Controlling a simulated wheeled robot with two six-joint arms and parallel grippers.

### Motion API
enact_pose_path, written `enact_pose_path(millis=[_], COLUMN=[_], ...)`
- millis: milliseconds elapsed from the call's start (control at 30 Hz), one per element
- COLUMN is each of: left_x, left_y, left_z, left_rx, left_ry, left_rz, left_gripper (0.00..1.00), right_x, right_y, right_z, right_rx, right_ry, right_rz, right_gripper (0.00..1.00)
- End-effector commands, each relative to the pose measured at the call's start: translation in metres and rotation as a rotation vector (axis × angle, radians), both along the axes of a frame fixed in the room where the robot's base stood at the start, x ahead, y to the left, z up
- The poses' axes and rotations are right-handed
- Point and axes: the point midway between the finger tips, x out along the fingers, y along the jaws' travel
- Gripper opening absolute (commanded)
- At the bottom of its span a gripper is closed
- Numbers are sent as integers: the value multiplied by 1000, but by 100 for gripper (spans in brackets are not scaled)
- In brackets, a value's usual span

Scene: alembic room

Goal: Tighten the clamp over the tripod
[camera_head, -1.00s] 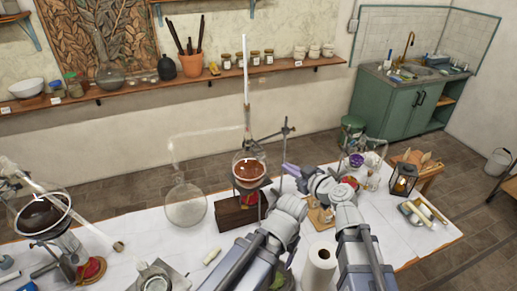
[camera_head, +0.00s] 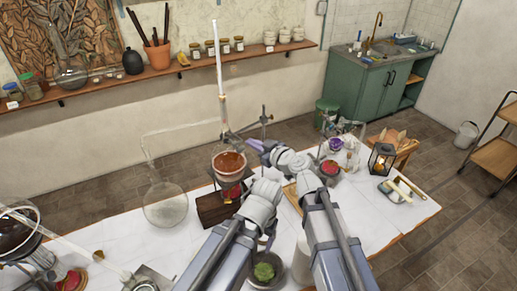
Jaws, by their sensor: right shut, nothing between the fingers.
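The dark metal clamp (camera_head: 238,131) reaches left from an upright stand rod (camera_head: 264,124), at a long upright glass tube. Below it, a round vessel of brown liquid (camera_head: 229,162) rests on the tripod (camera_head: 219,180), with a red burner (camera_head: 231,191) underneath. My right gripper (camera_head: 256,145), with purple fingers, is shut and empty. It appears just below and right of the clamp, close to the stand rod; whether it touches is too small to tell. The stand's lower part is hidden behind my arm.
A round glass flask (camera_head: 165,205) stands left of the tripod, with thin glass tubing above it. A lantern (camera_head: 382,158) and tray (camera_head: 396,190) are at the right. White table (camera_head: 395,222) is bare at the right front.

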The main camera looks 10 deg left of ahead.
Motion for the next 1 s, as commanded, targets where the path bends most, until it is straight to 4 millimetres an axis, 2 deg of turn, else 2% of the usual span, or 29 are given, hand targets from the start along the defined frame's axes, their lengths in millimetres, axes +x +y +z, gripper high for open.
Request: enact_pose_path(millis=[33,267,300,500,1000], left_x=[0,0,0,0,0], left_y=[0,0,0,0,0], left_z=[-5,-17,-28,-49,-54], left_rx=[0,0,0,1,0], left_ry=[0,-1,-1,-1,-1], left_rz=[0,2,1,-3,-6], left_gripper=[75,75,75,75,75], right_x=[11,44,40,42,43], right_y=[10,43,38,34,32], right_z=[-5,-17,-28,-49,-54], right_rx=[1,1,1,0,0], right_ry=[0,0,1,0,0], right_rz=[3,3,0,0,0], right_gripper=[0,0,0,0,0])
